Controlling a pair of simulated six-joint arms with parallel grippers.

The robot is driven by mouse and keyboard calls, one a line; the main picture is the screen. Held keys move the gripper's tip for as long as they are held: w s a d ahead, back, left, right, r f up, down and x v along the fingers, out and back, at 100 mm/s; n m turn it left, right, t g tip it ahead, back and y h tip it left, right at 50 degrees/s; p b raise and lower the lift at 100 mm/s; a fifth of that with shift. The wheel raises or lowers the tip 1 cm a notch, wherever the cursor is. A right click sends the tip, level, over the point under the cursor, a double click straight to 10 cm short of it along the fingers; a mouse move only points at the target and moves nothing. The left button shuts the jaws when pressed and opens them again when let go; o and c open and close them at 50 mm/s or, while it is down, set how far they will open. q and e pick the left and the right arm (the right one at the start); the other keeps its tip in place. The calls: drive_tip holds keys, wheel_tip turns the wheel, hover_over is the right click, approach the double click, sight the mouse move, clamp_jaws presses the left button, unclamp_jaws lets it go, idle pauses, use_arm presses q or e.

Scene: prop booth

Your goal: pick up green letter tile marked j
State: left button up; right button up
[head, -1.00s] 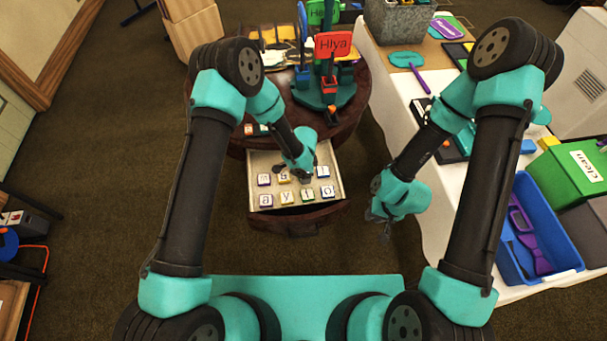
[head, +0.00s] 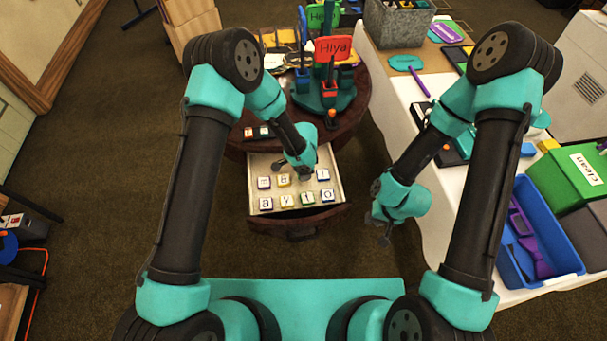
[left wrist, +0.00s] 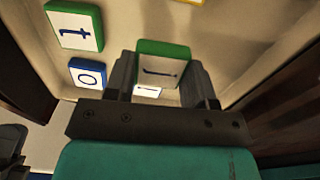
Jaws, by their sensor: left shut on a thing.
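My left gripper (left wrist: 163,85) is shut on a green letter tile (left wrist: 164,49) in the left wrist view. The dark fingers flank the tile, and its pale face shows a thin dark stroke that could be a j. In the head view, my left gripper (head: 304,172) is over the open drawer (head: 340,190), and the held tile is mostly hidden there. My right gripper (head: 385,238) hangs to the right of the drawer, apart from it; its fingers are too small to read.
Several tiles lie in the drawer, including a green t (left wrist: 75,25), a blue o (left wrist: 88,73) and another white-faced tile (left wrist: 147,91). A round dark table (head: 350,115) with a red sign (head: 333,48) stands behind. A blue bin (head: 535,240) is on the white table at right.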

use_arm(q)
wheel_tip(320, 180, up, 6)
drive_tip(key=shift+r, duration=0.25)
